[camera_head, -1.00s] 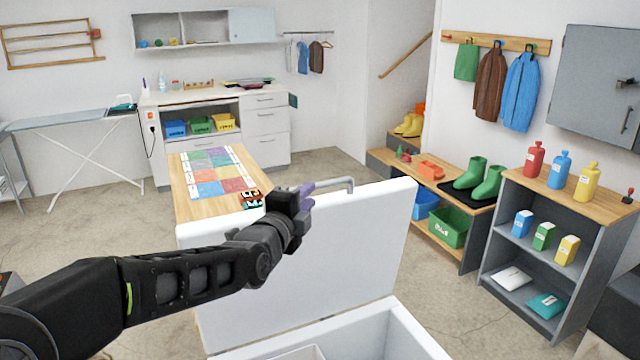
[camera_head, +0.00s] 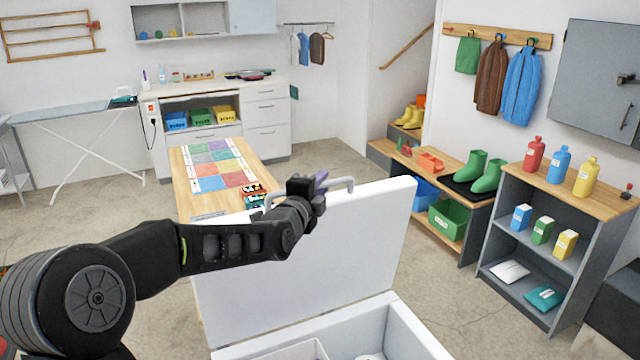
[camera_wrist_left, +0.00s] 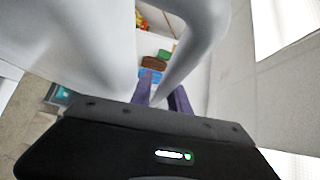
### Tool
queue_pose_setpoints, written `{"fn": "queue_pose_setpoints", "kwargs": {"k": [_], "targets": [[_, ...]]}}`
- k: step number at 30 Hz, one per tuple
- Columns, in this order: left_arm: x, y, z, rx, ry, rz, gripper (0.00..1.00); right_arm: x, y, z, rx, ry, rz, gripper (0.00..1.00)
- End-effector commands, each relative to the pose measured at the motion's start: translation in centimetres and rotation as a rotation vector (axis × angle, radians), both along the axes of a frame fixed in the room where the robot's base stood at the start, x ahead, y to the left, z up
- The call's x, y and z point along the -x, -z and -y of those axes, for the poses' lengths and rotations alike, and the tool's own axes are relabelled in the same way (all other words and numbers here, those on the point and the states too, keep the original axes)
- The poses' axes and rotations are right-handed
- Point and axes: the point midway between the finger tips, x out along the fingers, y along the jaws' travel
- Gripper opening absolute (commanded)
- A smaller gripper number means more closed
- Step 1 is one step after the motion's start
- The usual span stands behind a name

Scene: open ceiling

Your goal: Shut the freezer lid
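The white freezer lid (camera_head: 330,250) stands open, roughly upright, above the freezer body (camera_head: 410,335). A pale bar handle (camera_head: 340,184) runs along the lid's top edge. My left gripper (camera_head: 321,181) is at this handle, with its purple fingers near the bar. In the left wrist view the fingers (camera_wrist_left: 162,92) show a small gap, and the handle bar (camera_wrist_left: 197,55) runs down toward it. I cannot tell whether they are clamped on the bar. My right gripper is not in view.
A wooden table (camera_head: 262,180) with a coloured mat stands behind the lid. A grey shelf unit (camera_head: 540,265) with bottles and boxes and a bench (camera_head: 455,205) with green boots stand to the right. Floor is clear between the freezer and the shelf.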

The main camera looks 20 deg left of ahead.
Motion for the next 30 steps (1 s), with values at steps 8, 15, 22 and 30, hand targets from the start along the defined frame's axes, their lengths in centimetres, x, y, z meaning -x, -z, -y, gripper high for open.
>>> {"fn": "queue_pose_setpoints", "kwargs": {"k": [8, 15, 22, 30], "targets": [[0.02, 0.06, 0.02, 0.000, 0.000, -0.001, 0.00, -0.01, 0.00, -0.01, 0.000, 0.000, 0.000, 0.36], [0.04, 0.15, 0.04, 0.001, 0.001, -0.003, 0.00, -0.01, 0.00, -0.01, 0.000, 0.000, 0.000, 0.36], [0.05, 0.23, 0.04, 0.001, 0.001, -0.005, 0.00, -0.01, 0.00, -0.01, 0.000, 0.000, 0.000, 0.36], [0.05, 0.31, 0.06, 0.001, 0.001, -0.006, 0.00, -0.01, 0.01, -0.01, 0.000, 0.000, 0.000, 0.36]]}}
